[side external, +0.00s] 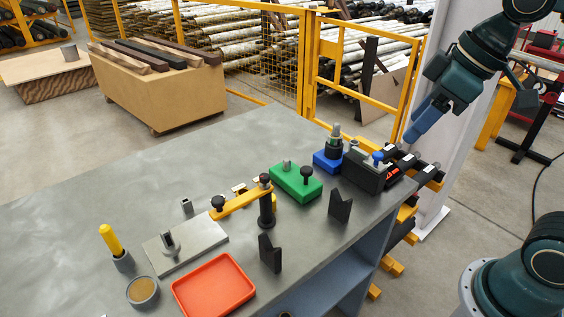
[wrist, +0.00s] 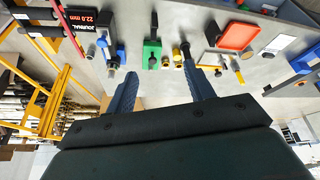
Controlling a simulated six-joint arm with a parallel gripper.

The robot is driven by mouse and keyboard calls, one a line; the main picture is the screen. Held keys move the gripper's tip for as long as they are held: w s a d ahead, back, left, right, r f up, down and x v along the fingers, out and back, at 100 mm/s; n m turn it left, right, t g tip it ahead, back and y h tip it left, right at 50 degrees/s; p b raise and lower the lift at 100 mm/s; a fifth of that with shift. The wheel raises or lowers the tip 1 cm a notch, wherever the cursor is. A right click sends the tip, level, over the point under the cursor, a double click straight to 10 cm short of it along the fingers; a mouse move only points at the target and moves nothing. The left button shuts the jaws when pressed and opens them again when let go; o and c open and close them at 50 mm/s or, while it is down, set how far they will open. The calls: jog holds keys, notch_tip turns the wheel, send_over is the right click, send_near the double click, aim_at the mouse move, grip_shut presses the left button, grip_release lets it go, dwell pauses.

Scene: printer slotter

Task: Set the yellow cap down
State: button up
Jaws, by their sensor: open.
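My gripper (side external: 412,134) is high at the right in the side view, above and right of the table. In the wrist view its two blue fingers (wrist: 160,69) are apart with nothing between them. A yellow rounded piece (side external: 110,239) stands tilted in a grey holder (side external: 123,262) at the table's left; it also shows in the wrist view (wrist: 237,72), far from my fingers. I cannot tell whether it is the cap. A yellow clamp bar (side external: 238,204) with black knobs is mid-table, and small yellow parts behind its black post are partly hidden.
An orange tray (side external: 213,289) lies at the front, beside a grey plate (side external: 186,243). A green block (side external: 296,184), a blue block (side external: 328,160), a black readout box (side external: 366,172) and two black V-shaped stands (side external: 340,206) are along the right. The back left of the table is bare.

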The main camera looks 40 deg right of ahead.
jog(key=s+d+f+m+t+h, duration=0.1)
jog(key=s+d+f+m, duration=0.2)
jog(key=s, duration=0.4)
jog(key=shift+s+d+m, duration=0.15)
jog(key=shift+m, duration=0.45)
